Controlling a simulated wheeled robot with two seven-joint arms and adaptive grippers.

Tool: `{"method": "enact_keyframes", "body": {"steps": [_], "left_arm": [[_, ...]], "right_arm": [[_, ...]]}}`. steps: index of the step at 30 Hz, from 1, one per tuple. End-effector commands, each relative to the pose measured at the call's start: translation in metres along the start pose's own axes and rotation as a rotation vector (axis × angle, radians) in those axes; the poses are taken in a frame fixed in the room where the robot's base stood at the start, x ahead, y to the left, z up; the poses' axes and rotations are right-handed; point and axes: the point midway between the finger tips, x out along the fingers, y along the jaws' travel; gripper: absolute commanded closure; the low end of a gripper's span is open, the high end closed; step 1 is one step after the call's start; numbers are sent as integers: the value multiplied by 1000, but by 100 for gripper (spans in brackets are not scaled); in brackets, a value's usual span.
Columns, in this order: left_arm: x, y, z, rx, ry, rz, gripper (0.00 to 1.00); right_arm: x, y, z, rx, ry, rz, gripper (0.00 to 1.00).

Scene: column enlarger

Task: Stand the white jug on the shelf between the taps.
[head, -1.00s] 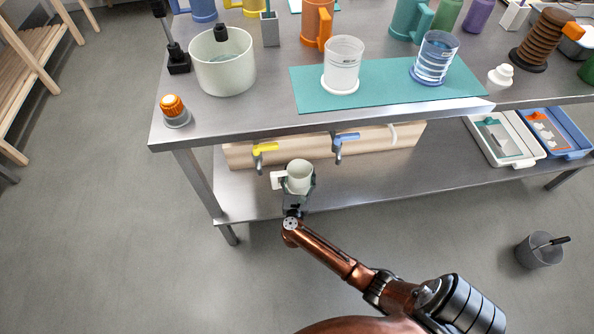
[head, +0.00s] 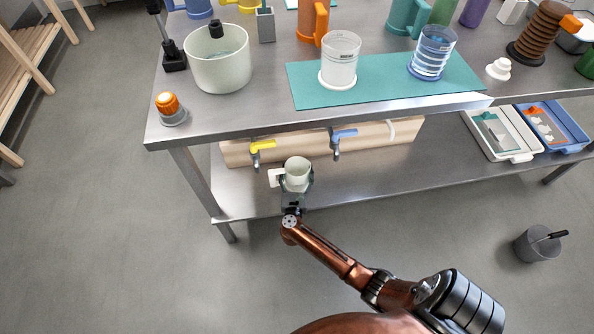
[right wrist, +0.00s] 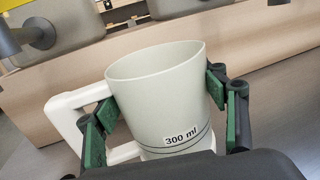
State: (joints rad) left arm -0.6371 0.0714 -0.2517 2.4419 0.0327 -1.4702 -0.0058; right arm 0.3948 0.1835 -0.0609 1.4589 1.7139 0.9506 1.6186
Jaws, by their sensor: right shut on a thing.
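The white jug (head: 297,172) is over the lower shelf (head: 376,178), between the yellow tap (head: 262,147) and the blue tap (head: 344,135) and in front of them. My right gripper (head: 296,186) is shut on it. In the right wrist view the jug (right wrist: 165,90) shows a "300 ml" label and a handle on the left, and the green pads of the gripper (right wrist: 165,108) are on both sides of it. It looks upright. I cannot tell whether its base touches the shelf. My left gripper is out of view.
A wooden rail (head: 380,137) runs behind the taps. The bench top (head: 270,107) overhangs the shelf's back. White and blue trays stand on the shelf at the right; the white tray (head: 526,157) is nearer. The shelf between jug and trays is clear. A grey bin (head: 537,246) is on the floor.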

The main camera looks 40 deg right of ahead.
Motion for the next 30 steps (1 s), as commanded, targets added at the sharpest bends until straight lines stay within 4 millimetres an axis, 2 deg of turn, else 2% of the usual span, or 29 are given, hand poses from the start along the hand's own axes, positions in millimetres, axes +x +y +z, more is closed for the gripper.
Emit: {"method": "enact_keyframes", "body": {"steps": [30], "left_arm": [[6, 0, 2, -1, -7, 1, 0]], "right_arm": [[0, 1, -6, 1, 0, 0, 92]]}}
